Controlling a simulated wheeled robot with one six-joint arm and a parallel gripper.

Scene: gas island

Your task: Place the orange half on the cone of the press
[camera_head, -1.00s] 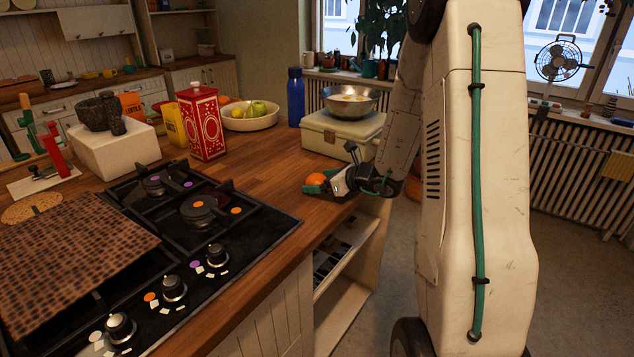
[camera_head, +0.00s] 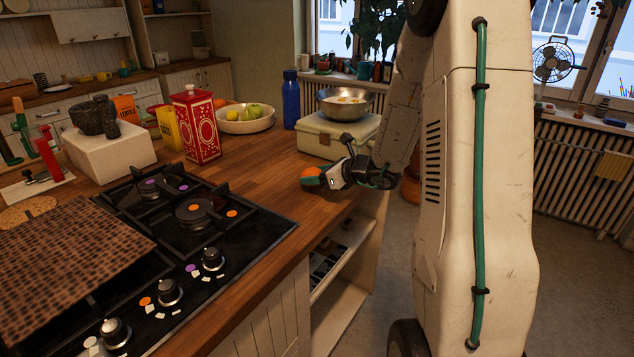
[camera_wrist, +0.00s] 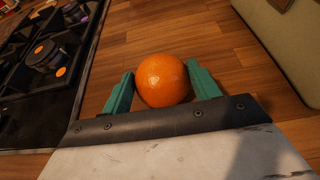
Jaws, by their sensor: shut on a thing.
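The orange half (camera_wrist: 162,80) shows its rounded peel between the two green fingers of my gripper (camera_wrist: 162,88) in the wrist view. My gripper is shut on it. In the head view the orange half (camera_head: 312,172) is at my gripper (camera_head: 316,178), over the right part of the wooden counter. Its cut face is hidden. I cannot tell whether it touches the counter. A red upright device (camera_head: 47,154) on a white base at the far left may be the press. I cannot make out its cone.
The black gas hob (camera_head: 215,260) lies left of my gripper. A pale case (camera_head: 325,140) bearing a metal bowl (camera_head: 347,105) stands behind it. A red tin (camera_head: 197,125), blue bottle (camera_head: 291,98) and fruit bowl (camera_head: 246,125) stand further back. Bare counter lies between.

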